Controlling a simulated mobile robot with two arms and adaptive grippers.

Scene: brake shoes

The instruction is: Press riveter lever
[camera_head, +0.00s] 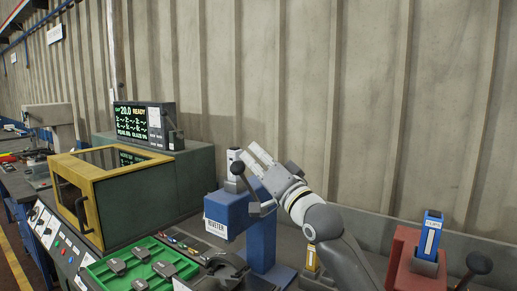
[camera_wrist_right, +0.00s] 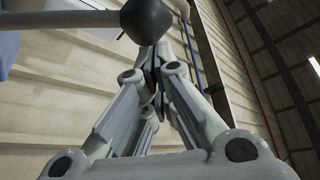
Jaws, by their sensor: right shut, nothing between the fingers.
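The blue riveter (camera_head: 228,211) stands on the bench in the middle of the head view, with a white label on its front. Its lever ends in a dark round knob (camera_head: 237,168), beside the white top of the machine. The knob also shows large at the top of the right wrist view (camera_wrist_right: 147,18). My right gripper (camera_head: 255,156) is shut and empty, raised just right of the knob. In the wrist view its fingertips (camera_wrist_right: 156,58) meet just below the knob; I cannot tell whether they touch it. My left gripper is not in view.
A green tray (camera_head: 99,270) with dark parts lies in front of the riveter. A yellow-framed machine (camera_head: 84,207) with a display (camera_head: 140,122) stands to the left. A red fixture (camera_head: 405,265) with a blue-topped piece and a dark knob (camera_head: 479,263) stands at the right.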

